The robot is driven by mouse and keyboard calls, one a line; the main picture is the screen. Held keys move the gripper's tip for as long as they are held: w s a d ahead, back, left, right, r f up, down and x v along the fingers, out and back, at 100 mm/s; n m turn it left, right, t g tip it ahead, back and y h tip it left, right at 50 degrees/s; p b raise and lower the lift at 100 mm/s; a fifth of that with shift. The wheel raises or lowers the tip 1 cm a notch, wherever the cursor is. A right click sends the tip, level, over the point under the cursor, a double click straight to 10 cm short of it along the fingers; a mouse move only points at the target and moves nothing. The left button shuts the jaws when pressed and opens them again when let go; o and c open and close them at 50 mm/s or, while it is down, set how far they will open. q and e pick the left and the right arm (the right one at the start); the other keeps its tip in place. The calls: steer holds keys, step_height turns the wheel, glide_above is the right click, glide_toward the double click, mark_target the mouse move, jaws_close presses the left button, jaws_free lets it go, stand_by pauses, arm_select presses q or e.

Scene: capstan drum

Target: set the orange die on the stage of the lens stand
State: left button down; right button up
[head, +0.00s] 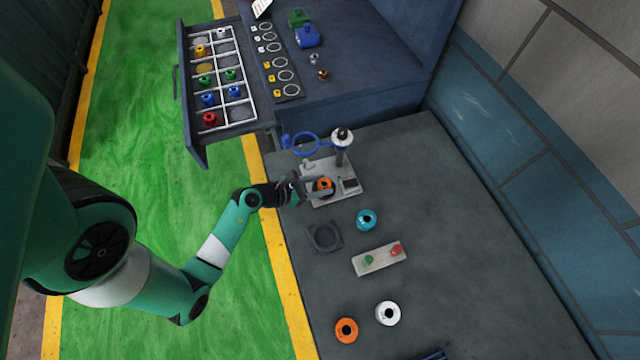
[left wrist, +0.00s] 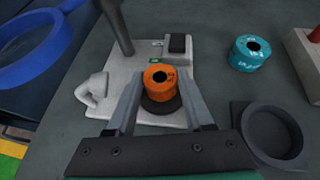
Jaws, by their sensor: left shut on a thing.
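My left gripper (head: 314,188) is shut on the orange die (head: 323,184), a short round drum with a dark hole. In the left wrist view the die (left wrist: 159,82) sits upright between the two grey fingers. The lens stand (head: 337,166) has a pale base, a dark post and a blue ring lens (head: 306,143). The die is over the stage (left wrist: 161,105), a dark round disc on the base, largely hidden by the die. I cannot tell whether the die touches the disc. My right gripper is not in view.
A teal drum (head: 366,220), a dark ring holder (head: 325,237) and a plate with green and red buttons (head: 380,260) stand nearby. Another orange drum (head: 346,330) and a white one (head: 388,313) are at the front. An open drawer (head: 187,95) holds several small parts.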

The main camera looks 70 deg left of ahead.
arm_select(q)
steer(key=shift+c, duration=1.4)
jaws_free()
steer(key=shift+r, duration=0.15)
steer(key=shift+s+r, duration=0.2)
steer(key=shift+s, duration=0.1)
steer(key=p+v, duration=0.2)
steer(key=v, duration=0.9)
steer(key=shift+s, duration=0.2)
